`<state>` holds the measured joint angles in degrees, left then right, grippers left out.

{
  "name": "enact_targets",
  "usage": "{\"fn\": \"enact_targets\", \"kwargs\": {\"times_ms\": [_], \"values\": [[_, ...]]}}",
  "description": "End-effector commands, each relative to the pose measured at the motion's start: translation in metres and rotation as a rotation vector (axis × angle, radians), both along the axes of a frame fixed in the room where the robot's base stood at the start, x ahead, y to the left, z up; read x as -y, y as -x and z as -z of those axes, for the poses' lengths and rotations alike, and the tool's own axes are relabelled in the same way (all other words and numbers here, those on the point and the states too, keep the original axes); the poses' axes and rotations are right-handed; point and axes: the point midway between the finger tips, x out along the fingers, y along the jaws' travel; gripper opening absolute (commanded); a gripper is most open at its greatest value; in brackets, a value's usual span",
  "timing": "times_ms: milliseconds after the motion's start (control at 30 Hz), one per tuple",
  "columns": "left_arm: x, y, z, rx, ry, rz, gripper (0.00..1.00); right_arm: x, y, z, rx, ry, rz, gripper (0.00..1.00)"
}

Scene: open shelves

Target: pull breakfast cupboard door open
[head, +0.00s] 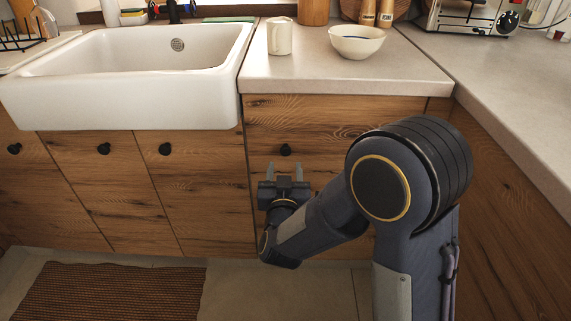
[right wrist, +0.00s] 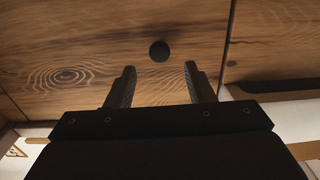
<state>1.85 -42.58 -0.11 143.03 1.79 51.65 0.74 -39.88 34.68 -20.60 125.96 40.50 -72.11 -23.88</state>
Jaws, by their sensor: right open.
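A wooden cupboard front (head: 330,118) with a round black knob (head: 285,149) is below the counter, right of the sink. It looks closed. My right gripper (head: 285,168) is in front of it, just below the knob in the head view. In the right wrist view, my right gripper (right wrist: 160,80) is open, with its two fingers apart and nothing between them. The knob (right wrist: 159,51) shows centred beyond the fingertips, against the wood grain (right wrist: 65,78). The fingers do not appear to touch it. My left gripper is not in view.
A white sink (head: 130,80) stands at left, above several wooden fronts with black knobs (head: 165,149). A white mug (head: 279,36) and a bowl (head: 357,42) stand on the counter (head: 330,80). A woven rug (head: 110,290) lies on the floor at lower left.

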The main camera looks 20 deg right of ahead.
Motion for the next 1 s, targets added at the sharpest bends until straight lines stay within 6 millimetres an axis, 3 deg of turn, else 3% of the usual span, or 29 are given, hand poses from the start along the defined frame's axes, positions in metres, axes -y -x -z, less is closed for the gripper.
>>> {"fn": "enact_targets", "kwargs": {"times_ms": [333, 733, 1000], "values": [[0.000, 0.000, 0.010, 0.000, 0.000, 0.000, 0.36, 0.016, -0.051, 0.001, 0.000, -0.002, 0.002, 0.48], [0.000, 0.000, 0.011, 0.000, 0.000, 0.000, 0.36, 0.018, -0.061, -0.001, -0.003, -0.002, -0.002, 0.48], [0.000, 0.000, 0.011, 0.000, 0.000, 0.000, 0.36, 0.018, -0.061, -0.001, -0.002, -0.003, -0.002, 0.14]]}}
